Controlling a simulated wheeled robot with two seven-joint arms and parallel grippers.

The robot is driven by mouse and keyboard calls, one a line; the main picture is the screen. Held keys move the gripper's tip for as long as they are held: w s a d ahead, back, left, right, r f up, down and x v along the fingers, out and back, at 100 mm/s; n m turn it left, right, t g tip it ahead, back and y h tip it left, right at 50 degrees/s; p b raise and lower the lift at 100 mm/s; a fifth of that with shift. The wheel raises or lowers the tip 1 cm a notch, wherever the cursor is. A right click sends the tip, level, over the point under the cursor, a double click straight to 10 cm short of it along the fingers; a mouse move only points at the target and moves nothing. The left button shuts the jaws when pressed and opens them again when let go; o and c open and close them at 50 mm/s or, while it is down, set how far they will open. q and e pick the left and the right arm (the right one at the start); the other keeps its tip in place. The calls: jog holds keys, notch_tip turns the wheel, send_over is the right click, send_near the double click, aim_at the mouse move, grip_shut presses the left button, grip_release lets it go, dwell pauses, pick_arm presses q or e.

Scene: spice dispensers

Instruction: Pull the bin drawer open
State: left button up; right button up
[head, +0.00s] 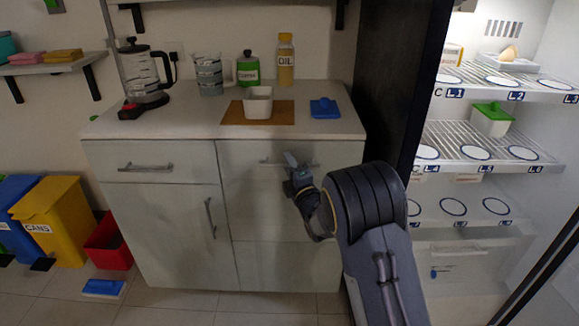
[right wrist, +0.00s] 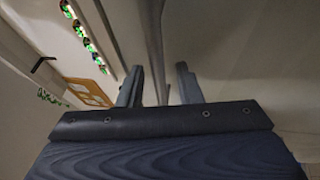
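The white cabinet (head: 165,220) stands against the wall with all its fronts shut. Its right column has an upper front (head: 245,185) with a horizontal bar handle (head: 270,162), and a seam shows lower down. Which front is the bin drawer, I cannot tell. My right gripper (head: 297,163) is at this handle and hides its middle. In the right wrist view my right gripper (right wrist: 160,85) has its two fingers apart, with a grey strip (right wrist: 152,45) running between them. Whether they touch the handle is unclear. My left gripper is out of view.
The counter holds a coffee maker (head: 144,75), a white container (head: 257,103) on a brown board, and a blue item (head: 324,108). An open fridge (head: 480,190) stands right. Yellow (head: 55,222) and red (head: 108,243) bins stand left.

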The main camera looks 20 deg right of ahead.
grip_shut()
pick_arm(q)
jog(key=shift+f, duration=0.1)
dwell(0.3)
